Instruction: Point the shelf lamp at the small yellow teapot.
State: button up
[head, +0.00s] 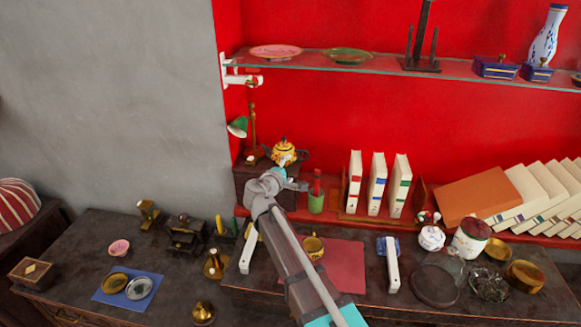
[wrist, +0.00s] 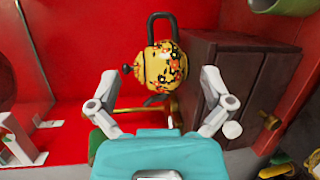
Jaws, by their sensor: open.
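The shelf lamp stands at the back left in the head view, with a brass stem (head: 253,118) and a green shade (head: 237,126). Its shade hangs left of the stem, on the side away from the teapot. The small yellow teapot (head: 284,151), with a dark floral pattern, is right of the lamp. The teapot (wrist: 158,68) also shows in the wrist view, beyond my fingertips. My gripper (wrist: 160,102) is open, its two fingers spread and nothing gripped. In the head view my gripper (head: 283,180) is in front of and below the teapot, hiding part of that area.
A dark wooden box (head: 250,184) is below the lamp; a box (wrist: 222,75) also fills the wrist view's right. A glass shelf (head: 400,66) with plates runs above. A green pot (head: 316,202) and white books (head: 377,184) stand to the right. Small items crowd the counter.

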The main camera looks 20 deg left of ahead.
aim_at(238, 128)
jog(key=u, duration=1.35)
